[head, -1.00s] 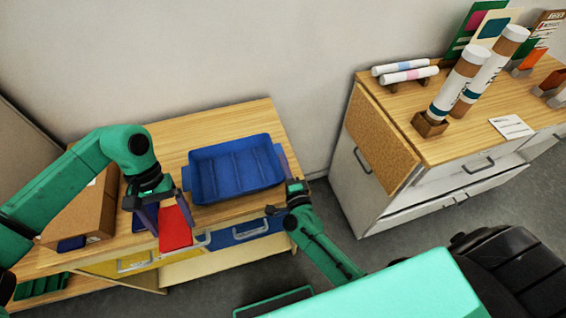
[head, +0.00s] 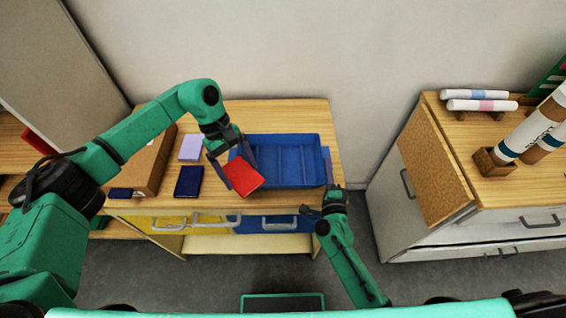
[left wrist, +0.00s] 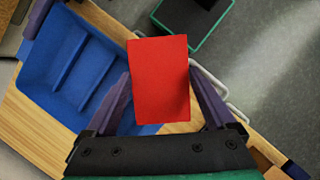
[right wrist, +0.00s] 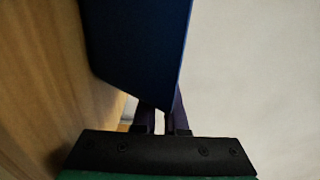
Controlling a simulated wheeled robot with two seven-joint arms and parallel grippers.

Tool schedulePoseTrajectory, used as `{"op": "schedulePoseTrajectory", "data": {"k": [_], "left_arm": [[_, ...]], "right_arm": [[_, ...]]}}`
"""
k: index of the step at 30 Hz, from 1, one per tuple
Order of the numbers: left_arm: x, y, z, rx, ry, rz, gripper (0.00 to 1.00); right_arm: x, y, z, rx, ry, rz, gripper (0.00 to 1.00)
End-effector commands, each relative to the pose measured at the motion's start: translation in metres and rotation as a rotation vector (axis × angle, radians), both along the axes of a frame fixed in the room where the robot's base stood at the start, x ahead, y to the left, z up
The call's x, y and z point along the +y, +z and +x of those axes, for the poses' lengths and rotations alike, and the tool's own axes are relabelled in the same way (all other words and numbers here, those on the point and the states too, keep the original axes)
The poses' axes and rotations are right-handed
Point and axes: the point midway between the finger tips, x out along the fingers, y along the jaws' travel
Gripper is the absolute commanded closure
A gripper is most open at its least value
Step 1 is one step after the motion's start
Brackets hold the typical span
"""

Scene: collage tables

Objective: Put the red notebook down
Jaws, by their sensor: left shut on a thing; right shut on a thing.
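The red notebook (head: 243,178) is held by my left gripper (head: 238,162). It hangs tilted in front of the left front corner of the blue tray (head: 325,153), above the table's front edge. In the left wrist view, the red notebook (left wrist: 159,80) sits between the two fingers, with the tray (left wrist: 48,70) to its left. My right gripper (head: 331,180) is at the tray's right side. In the right wrist view, its fingers (right wrist: 164,105) close on the blue tray's wall (right wrist: 135,40), which partly hides them.
On the wooden table (head: 215,205), a dark blue notebook (head: 188,181) and a lilac notebook (head: 191,147) lie left of the tray. A cardboard box (head: 147,160) stands further left. A small dark blue item (head: 121,193) lies before it. A cabinet (head: 440,170) stands at the right.

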Motion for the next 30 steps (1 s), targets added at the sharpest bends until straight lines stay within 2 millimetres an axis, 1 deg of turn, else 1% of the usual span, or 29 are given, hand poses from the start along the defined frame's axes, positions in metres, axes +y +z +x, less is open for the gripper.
{"op": "schedulePoseTrajectory", "data": {"k": [1,3,6,10,11,13,18,20,25,27,30], "left_arm": [[-0.015,0.004,0.013,-0.001,0.136,-0.006,0.69],[-0.033,0.011,0.032,-0.001,0.352,-0.007,0.69],[-0.054,0.019,0.053,-0.001,0.604,-0.008,0.69],[-0.069,0.025,0.068,0.001,0.787,-0.006,0.69],[-0.071,0.025,0.069,0.001,0.807,-0.005,0.69],[-0.072,0.016,0.07,0.005,0.832,-0.005,0.69],[-0.072,-0.024,0.07,0.007,0.835,-0.002,0.69],[-0.072,-0.034,0.07,0.006,0.835,-0.003,0.69],[-0.072,-0.066,0.07,0.007,0.834,-0.001,0.69],[-0.072,-0.073,0.07,0.004,0.832,-0.003,0.69],[-0.071,-0.074,0.071,0.002,0.831,-0.003,0.69]], "right_arm": [[0.0,0.0,0.0,0.001,0.0,0.0,1.0],[0.0,0.0,0.0,0.001,0.0,0.0,1.0],[0.0,0.0,0.0,0.001,0.0,0.0,1.0],[0.0,-0.001,0.0,0.001,-0.001,0.0,1.0],[0.0,-0.001,0.0,0.001,-0.001,0.0,1.0],[0.0,-0.001,0.0,0.001,-0.001,0.0,1.0],[0.0,0.0,0.0,0.001,-0.001,0.0,1.0],[0.0,0.0,0.0,0.001,-0.001,0.0,1.0],[0.0,0.0,0.0,0.001,0.0,0.0,1.0],[0.0,0.0,0.0,0.001,0.0,0.0,1.0],[0.0,0.0,0.0,0.001,0.0,0.0,1.0]]}}
